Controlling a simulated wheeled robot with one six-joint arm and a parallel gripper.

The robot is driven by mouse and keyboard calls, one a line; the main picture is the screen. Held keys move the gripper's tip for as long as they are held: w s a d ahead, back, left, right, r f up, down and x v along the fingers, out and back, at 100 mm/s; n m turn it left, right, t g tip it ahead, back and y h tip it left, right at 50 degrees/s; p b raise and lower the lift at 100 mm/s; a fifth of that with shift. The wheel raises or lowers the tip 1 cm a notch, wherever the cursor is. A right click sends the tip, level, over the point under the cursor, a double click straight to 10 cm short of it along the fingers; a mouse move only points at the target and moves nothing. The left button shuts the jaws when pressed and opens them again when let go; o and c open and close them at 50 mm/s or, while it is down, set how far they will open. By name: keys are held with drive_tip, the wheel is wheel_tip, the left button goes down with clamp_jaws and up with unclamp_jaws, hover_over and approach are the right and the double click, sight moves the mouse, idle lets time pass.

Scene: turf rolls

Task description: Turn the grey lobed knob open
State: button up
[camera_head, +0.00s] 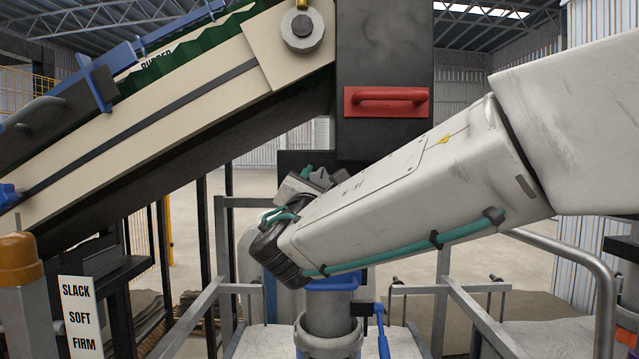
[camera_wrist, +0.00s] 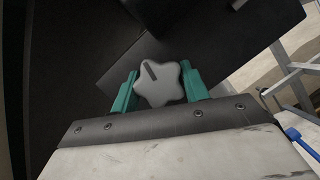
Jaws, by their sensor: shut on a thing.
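The grey lobed knob (camera_wrist: 160,84) shows in the wrist view, in front of a dark panel. It has rounded lobes and a dark mark on its face, pointing toward the upper left. My gripper (camera_wrist: 160,92) has one teal finger on each side of the knob, shut on it. In the head view my white arm reaches in from the right.
A sloping conveyor (camera_head: 190,95) fills the upper left. A dark housing with a red handle (camera_head: 387,101) stands behind my arm. A sign reading SLACK, SOFT, FIRM (camera_head: 80,317) is at lower left. A blue-handled lever (camera_head: 381,330) and grey rails (camera_head: 470,310) stand below my arm.

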drive_tip(key=m+g+h, duration=0.1)
drive_tip(key=m, duration=0.2)
drive_tip(key=m+h, duration=0.1)
drive_tip(key=m, duration=0.2)
drive_tip(key=shift+g, duration=0.4)
drive_tip(key=m+g, duration=0.1)
drive_tip(key=m, duration=0.3)
drive_tip(key=shift+g+h, duration=0.3)
drive_tip(key=shift+g, duration=0.1)
drive_tip(key=m, duration=0.2)
drive_tip(key=m+g, duration=0.1)
drive_tip(key=m, duration=0.1)
drive_tip(key=shift+r+g, duration=0.1)
drive_tip(key=shift+g, duration=0.2)
drive_tip(key=shift+m+g+y, duration=0.4)
drive_tip(key=shift+m+g, duration=0.1)
drive_tip(key=shift+m, duration=1)
drive_tip(key=o, duration=1)
